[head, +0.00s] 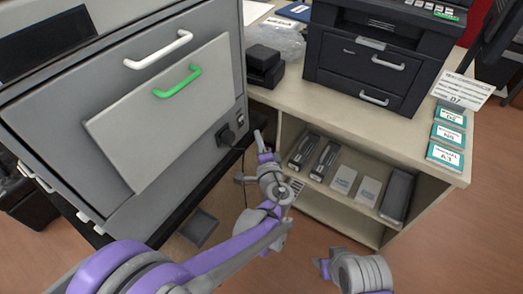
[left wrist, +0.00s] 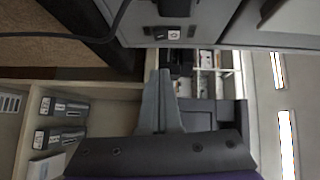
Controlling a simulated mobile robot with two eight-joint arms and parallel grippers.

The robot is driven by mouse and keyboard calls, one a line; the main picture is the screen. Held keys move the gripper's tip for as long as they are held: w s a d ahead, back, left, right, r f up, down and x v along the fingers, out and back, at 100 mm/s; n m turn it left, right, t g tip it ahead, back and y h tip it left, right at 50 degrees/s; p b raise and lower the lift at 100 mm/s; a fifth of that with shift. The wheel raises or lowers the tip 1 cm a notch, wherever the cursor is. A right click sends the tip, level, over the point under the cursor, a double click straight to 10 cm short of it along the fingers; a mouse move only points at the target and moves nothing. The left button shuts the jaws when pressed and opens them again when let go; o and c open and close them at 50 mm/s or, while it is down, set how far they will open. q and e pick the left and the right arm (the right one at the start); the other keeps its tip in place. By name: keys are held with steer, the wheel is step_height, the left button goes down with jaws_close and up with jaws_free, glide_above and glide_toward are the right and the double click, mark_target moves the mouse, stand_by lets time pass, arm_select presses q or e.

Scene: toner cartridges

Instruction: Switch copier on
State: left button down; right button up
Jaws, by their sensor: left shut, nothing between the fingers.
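The copier (head: 60,110) is the large grey machine at the left of the head view. A panel with a green handle (head: 177,82) hangs on its front. Low on its right edge are a black plug (head: 226,136) and a small dark switch (head: 240,117). In the left wrist view a black rocker-like part (left wrist: 173,8) with a small label shows on the copier's underside edge. My left gripper (head: 259,137) is shut and empty, just right of and below the switch, apparently apart from it. It also shows in the wrist view (left wrist: 160,85).
A beige shelf unit (head: 345,222) right of the copier holds toner boxes. A black cable (left wrist: 105,38) hangs near the copier.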

mark_target(243, 124)
arm_select(q)
steer(key=w+a, duration=0.2)
steer(key=w, duration=0.1)
steer(key=w+a+b, duration=0.1)
steer(key=shift+w+a+f, duration=0.2)
steer(key=shift+a+f, duration=0.1)
steer(key=shift+f, duration=0.05)
steer(key=shift+w+a+p, duration=0.2)
steer(key=shift+a+p, duration=0.1)
steer(key=shift+f, duration=0.1)
steer(key=shift+d, duration=0.1)
